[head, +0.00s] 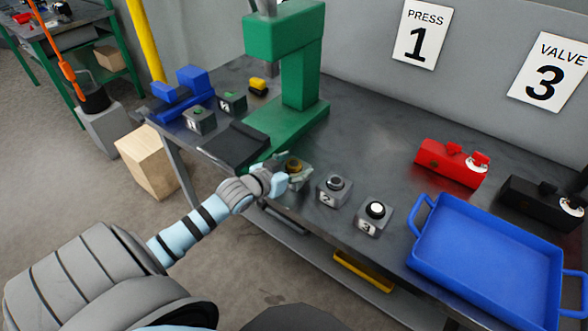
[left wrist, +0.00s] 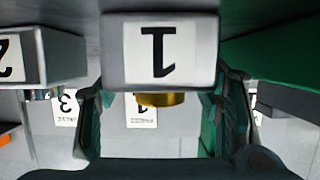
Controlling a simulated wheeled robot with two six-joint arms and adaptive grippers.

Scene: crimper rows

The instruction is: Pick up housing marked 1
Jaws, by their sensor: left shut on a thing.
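Housing 1 is a grey block with a brass top (head: 293,166), mostly hidden behind my left gripper (head: 287,180) in the head view. In the left wrist view, which is upside down, its label "1" (left wrist: 158,52) faces the camera between my two fingers (left wrist: 155,115). My left gripper is shut on this housing, near the bench's front edge. Whether it is clear of the bench top, I cannot tell. Housing 2 (head: 334,190) and housing 3 (head: 374,216) stand to its right. My right gripper is not in view.
A green press (head: 299,75) stands behind the held housing. A blue tray (head: 421,251) lies at right, below a red block (head: 440,165) and a black one (head: 535,200). Two small marked blocks (head: 199,121) (head: 231,102) and a blue fixture (head: 172,103) stand at left.

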